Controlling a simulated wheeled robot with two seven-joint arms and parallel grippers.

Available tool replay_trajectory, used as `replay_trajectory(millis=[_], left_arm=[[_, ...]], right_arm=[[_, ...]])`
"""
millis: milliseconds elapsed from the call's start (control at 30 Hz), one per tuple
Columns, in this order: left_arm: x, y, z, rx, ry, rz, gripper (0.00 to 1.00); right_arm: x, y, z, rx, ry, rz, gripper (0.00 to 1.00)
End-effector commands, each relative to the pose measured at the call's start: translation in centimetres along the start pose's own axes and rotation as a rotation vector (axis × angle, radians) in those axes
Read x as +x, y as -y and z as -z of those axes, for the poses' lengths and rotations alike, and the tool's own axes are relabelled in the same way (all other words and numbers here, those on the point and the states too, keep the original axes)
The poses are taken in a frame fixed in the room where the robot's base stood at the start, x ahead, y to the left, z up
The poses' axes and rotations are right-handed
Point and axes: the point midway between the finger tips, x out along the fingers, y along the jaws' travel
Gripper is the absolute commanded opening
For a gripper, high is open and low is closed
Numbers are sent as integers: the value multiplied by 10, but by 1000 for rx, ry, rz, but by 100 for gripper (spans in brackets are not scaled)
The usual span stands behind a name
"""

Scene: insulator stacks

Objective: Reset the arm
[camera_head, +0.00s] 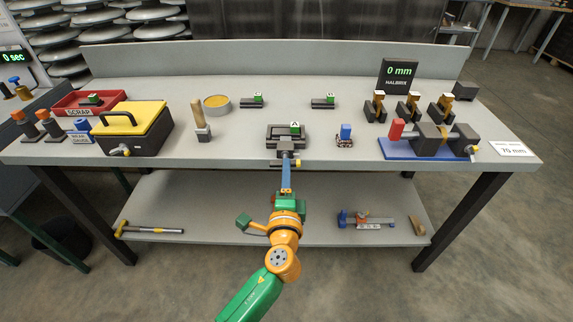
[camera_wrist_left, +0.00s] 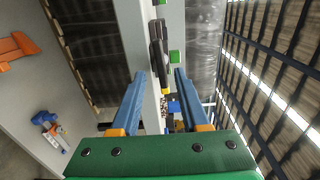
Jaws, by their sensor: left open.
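My left arm reaches up from the bottom of the head view. Its gripper (camera_head: 286,165) is at the front edge of the bench, just in front of a dark frame-like fixture (camera_head: 273,141) with a green block marked A (camera_head: 295,127). In the left wrist view the two blue fingers of the left gripper (camera_wrist_left: 159,74) stand wide apart, with nothing held between them. Whether the fingertips touch the fixture cannot be told. My right gripper is not in view.
On the bench (camera_head: 237,145) stand a yellow-lidded toolbox (camera_head: 136,125), a red scrap tray (camera_head: 66,105), a blue-based vise (camera_head: 400,153) and a small blue-topped item (camera_head: 345,133). Below, the shelf (camera_head: 200,205) holds a hammer (camera_head: 150,230). Floor in front is clear.

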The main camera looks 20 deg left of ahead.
Motion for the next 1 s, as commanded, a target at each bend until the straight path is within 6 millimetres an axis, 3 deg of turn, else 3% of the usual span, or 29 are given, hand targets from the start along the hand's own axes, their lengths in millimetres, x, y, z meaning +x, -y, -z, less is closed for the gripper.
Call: replay_trajectory(millis=[100, 200, 667, 767, 833, 900, 967, 1000], left_arm=[[-22, -2, 0, -1, -1, -3, 45], [-32, -1, 0, 0, 0, -1, 45], [-34, -4, 1, -1, -4, -14, 45], [-37, -42, 4, -27, -42, -150, 45], [-52, -100, 3, -83, -73, -348, 45], [-86, -166, -8, -179, -66, -584, 45], [-125, -215, -24, -278, -20, -776, 45], [-156, -242, -38, -354, 32, -896, 45]], right_arm=[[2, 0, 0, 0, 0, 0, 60], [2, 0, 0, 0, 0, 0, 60], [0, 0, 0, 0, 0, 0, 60], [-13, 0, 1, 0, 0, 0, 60], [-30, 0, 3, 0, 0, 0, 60], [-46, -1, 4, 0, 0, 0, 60], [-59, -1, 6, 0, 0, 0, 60], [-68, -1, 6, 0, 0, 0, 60]])
